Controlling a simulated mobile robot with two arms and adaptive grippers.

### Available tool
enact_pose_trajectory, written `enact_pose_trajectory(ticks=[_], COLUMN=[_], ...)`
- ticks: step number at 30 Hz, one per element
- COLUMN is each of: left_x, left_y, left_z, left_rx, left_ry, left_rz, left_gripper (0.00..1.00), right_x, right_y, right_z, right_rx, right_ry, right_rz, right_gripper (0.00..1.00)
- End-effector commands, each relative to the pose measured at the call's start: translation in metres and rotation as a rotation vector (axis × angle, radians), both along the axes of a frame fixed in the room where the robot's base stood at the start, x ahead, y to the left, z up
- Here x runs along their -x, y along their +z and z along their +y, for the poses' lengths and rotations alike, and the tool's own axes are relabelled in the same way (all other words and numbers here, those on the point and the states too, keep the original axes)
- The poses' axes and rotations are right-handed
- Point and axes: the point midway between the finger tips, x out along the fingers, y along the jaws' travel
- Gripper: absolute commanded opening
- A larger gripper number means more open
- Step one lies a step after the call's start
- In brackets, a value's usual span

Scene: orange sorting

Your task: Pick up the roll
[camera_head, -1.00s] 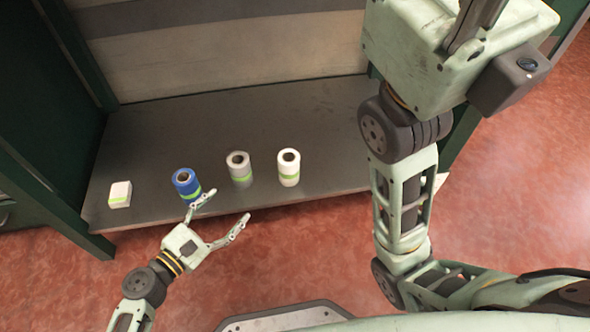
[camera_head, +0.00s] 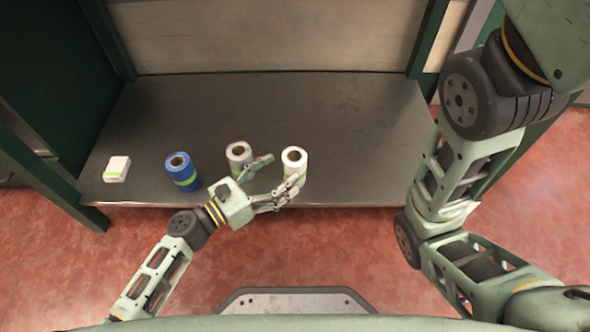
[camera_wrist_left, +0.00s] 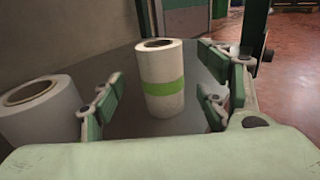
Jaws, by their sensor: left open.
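A white roll with a green band (camera_head: 294,160) stands upright at the right end of the row on the grey shelf (camera_head: 340,120). It also shows in the left wrist view (camera_wrist_left: 163,72), upright and centred between my open fingers. My left gripper (camera_head: 284,172) is open at this roll, at the shelf's front edge. I cannot tell whether a finger touches it. A second white roll (camera_head: 238,154) stands just left of the gripper, partly hidden by it, and shows at the left in the wrist view (camera_wrist_left: 38,112). My right gripper is out of view.
A blue roll with a green band (camera_head: 180,168) stands further left, then a small white box (camera_head: 117,168) with a green stripe. The shelf is clear behind the row and to the right. A back panel and dark green side posts enclose it.

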Motion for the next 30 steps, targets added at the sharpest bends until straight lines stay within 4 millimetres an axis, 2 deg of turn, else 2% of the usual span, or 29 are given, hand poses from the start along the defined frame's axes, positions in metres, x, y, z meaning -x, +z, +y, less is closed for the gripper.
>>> enact_pose_trajectory(ticks=[7,10,20,30], left_x=[-0.019,-0.027,-0.031,-0.031], left_y=[0.001,0.003,0.005,0.005], left_z=[-0.026,-0.036,-0.042,-0.042], left_rx=[-0.003,-0.001,-0.001,-0.001], left_ry=[-0.004,-0.003,-0.001,-0.001], left_rz=[-0.008,-0.004,-0.001,-0.002], left_gripper=[0.68,0.68,0.68,0.38], right_x=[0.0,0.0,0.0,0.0], right_y=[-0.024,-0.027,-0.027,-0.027], right_z=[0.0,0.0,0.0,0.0], right_rx=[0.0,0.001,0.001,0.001], right_ry=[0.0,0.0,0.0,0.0], right_rz=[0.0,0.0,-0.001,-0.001], right_gripper=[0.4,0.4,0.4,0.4])
